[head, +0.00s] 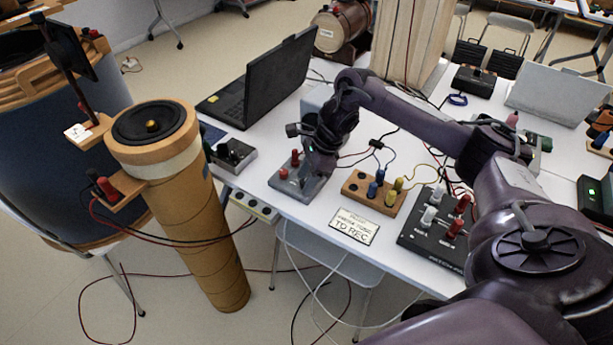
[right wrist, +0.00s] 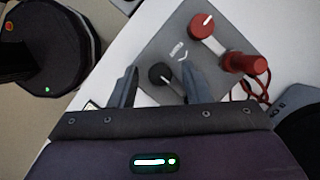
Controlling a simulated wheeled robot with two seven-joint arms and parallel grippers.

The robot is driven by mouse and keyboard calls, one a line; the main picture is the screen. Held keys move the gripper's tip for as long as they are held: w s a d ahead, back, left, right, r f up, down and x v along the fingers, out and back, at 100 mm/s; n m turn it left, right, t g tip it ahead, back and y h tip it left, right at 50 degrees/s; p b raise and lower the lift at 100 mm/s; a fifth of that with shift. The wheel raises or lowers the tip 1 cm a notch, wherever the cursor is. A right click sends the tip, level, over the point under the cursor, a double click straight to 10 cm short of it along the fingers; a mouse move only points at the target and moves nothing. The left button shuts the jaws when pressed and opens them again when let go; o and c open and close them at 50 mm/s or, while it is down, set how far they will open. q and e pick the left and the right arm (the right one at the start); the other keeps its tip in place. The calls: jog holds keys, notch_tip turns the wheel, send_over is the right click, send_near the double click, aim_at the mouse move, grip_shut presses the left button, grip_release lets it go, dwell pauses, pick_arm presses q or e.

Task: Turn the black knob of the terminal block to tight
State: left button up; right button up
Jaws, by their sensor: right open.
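The terminal block is a grey plate (head: 296,187) near the front left of the white table. It also shows in the right wrist view (right wrist: 182,47), bearing a black knob (right wrist: 159,74) with a white pointer line, a red knob (right wrist: 205,25) with a white line, and a red post (right wrist: 246,64). My right gripper (head: 320,166) is over the block's right part in the head view and hides the black knob there. In the right wrist view its open fingers appear on either side of the black knob, the right finger closer. I cannot tell whether they touch. My left gripper is not in view.
A wooden block (head: 352,188) with blue and yellow posts and a black board (head: 424,245) with red and white posts stand right of it. A laptop (head: 262,78) is behind. A written card (head: 354,226) lies in front. A speaker tube (head: 182,205) stands left of the table.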

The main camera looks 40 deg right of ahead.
grip_shut()
